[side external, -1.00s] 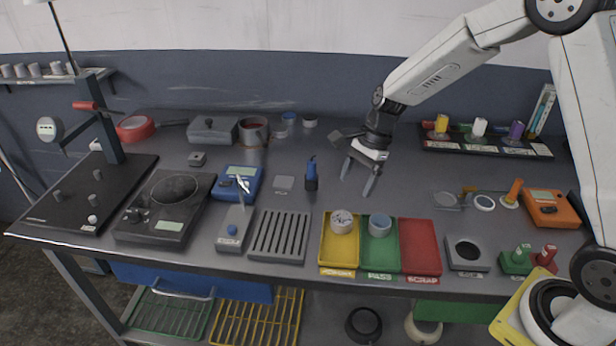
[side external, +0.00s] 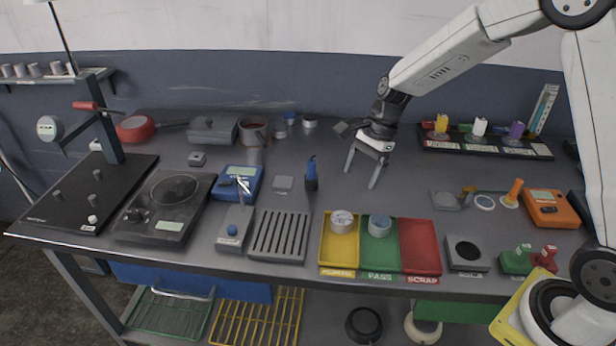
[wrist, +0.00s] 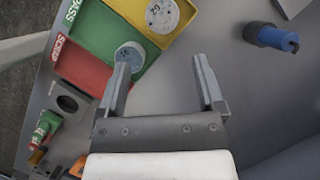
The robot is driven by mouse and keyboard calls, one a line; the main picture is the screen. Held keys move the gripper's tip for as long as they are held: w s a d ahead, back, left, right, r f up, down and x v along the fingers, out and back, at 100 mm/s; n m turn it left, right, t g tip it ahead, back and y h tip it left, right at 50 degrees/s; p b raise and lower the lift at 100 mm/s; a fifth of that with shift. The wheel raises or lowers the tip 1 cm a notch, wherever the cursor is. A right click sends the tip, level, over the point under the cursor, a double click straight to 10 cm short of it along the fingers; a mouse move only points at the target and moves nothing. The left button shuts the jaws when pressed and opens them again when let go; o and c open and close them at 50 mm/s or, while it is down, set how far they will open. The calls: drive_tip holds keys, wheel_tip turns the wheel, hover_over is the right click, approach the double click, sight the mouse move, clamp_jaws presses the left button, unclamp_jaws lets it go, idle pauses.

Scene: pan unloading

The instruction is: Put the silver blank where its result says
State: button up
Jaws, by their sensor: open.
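A grey round blank with a pale blue top (side external: 380,225) stands in the green PASS tray (side external: 378,262). A pale grey blank with a marked top (side external: 342,222) stands in the yellow tray (side external: 338,260). Both also show in the wrist view, the blue-topped one (wrist: 130,55) near a fingertip and the marked one (wrist: 162,15) at the top edge. I cannot tell for sure which blank is the silver one. The red SCRAP tray (side external: 420,250) is empty. My gripper (side external: 360,180) is open and empty above the bench, behind the trays.
A blue upright tool (side external: 311,177) stands left of my gripper. A slotted grey rack (side external: 279,236) is left of the trays, and a grey block with a dark round recess (side external: 467,252) is right of them. Small cups (side external: 310,122) stand at the back. The bench behind the trays is mostly clear.

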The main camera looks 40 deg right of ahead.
drive_tip(key=s+f+n+t+h, duration=0.1)
drive_tip(key=s+n+h, duration=0.3)
drive_tip(key=s+n, duration=1.1)
drive_tip(key=shift+d+f+n+t, duration=0.2)
drive_tip(key=shift+n+t, duration=0.6)
drive_tip(key=shift+n, duration=0.5)
drive_tip(key=shift+w, duration=0.1)
